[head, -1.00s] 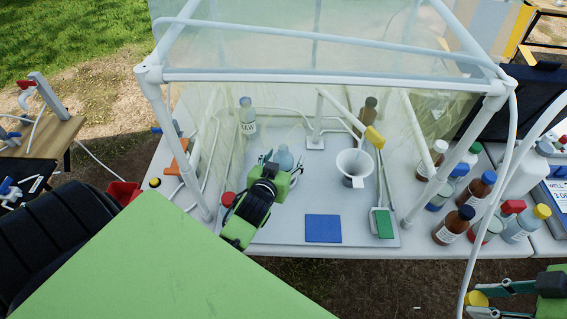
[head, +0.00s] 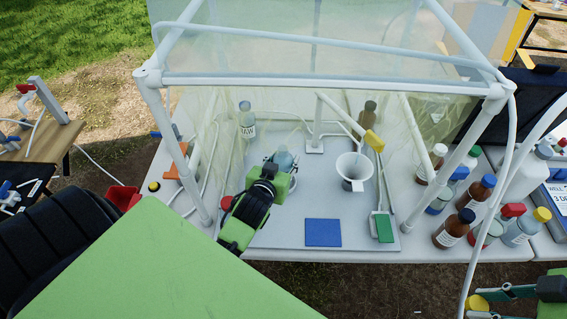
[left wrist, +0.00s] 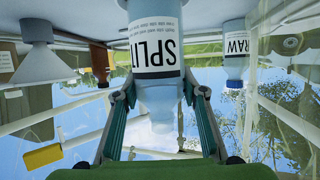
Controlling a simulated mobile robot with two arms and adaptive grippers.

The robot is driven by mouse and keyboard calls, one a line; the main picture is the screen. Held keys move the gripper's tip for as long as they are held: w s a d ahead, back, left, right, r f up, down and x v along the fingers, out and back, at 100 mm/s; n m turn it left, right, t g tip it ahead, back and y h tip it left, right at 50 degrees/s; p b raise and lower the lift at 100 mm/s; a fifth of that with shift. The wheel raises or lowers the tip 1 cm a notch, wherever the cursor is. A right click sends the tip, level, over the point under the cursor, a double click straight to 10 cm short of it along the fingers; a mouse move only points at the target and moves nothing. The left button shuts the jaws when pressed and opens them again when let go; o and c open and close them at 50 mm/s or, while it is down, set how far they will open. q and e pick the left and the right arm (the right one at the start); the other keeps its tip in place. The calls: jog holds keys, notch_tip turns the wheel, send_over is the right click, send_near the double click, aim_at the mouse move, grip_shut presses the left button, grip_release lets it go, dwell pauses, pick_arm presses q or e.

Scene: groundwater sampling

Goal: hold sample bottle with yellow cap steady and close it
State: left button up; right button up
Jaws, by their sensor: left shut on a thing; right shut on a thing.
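My left gripper (head: 279,172) is shut on a clear, bluish sample bottle (head: 284,160) inside the clear-walled enclosure. In the left wrist view this bottle (left wrist: 158,93) appears upside down, with a white "SPLIT" label, between my two fingers. Its neck end shows no cap. My right gripper (head: 482,300) is at the bottom right corner, in front of the table, shut on a yellow cap (head: 476,303). Only part of the right gripper shows. The cap is well apart from the bottle.
A "RAW" bottle (head: 246,120) stands behind the held bottle, and a white funnel (head: 354,165) stands to its right. A blue pad (head: 323,232) lies in front. White frame posts (head: 460,150) border the enclosure. Several capped bottles (head: 453,229) stand outside it, right.

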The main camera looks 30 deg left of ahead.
jog(key=shift+f, duration=0.2)
jog(key=shift+f+b, duration=0.4)
jog(key=shift+b, duration=0.15)
jog(key=shift+r+p, duration=1.25)
pick_arm(q)
jog(key=s+r, duration=1.1)
jog(key=s, duration=0.3)
jog(key=shift+a+r, duration=0.2)
jog(key=shift+r, duration=0.2)
jog(key=shift+o, duration=1.3)
grip_shut()
